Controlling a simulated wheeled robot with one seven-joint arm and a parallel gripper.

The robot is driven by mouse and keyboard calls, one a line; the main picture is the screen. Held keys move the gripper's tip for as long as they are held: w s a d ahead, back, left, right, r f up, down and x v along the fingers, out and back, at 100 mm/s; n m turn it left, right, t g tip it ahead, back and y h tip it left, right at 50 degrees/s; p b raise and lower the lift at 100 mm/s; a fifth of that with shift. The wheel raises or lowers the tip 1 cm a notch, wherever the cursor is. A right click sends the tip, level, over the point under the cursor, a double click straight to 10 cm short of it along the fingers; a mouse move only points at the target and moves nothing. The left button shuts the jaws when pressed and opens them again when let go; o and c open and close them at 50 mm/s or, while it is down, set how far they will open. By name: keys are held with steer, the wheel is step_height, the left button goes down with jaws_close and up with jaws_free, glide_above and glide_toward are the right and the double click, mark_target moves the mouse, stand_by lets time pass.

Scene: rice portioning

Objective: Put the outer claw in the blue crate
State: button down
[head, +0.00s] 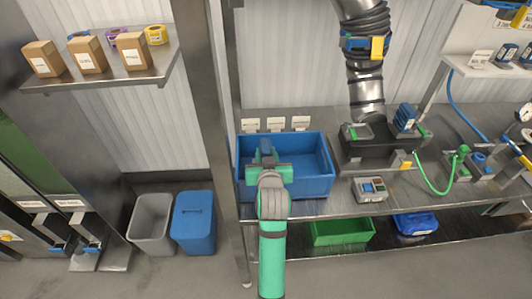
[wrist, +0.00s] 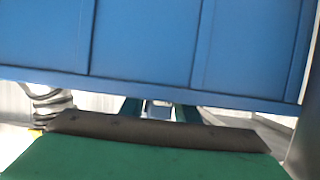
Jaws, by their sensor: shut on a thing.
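The blue crate (head: 318,190) stands open on the metal bench, left of the black machine base. My gripper (head: 265,148) is over the left part of the crate, with my green arm coming in from the front. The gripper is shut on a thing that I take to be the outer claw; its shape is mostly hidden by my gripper. In the wrist view a ribbed blue surface (wrist: 150,40) fills the top, and I cannot tell for certain what it belongs to. The fingers (wrist: 158,110) show only as a narrow strip below it.
A black machine base (head: 375,150) with a hanging hose stands right of the crate. White cards (head: 275,123) stand behind it. A green bin (head: 342,232) is on the lower shelf. A steel post (head: 215,120) rises left of the crate.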

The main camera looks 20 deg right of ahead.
steer(key=shift+f, duration=0.1)
steer(key=c, duration=1.4)
jaws_free()
steer(key=shift+o, duration=0.2)
steer(key=r+v, duration=0.1)
steer(key=v, duration=1.1)
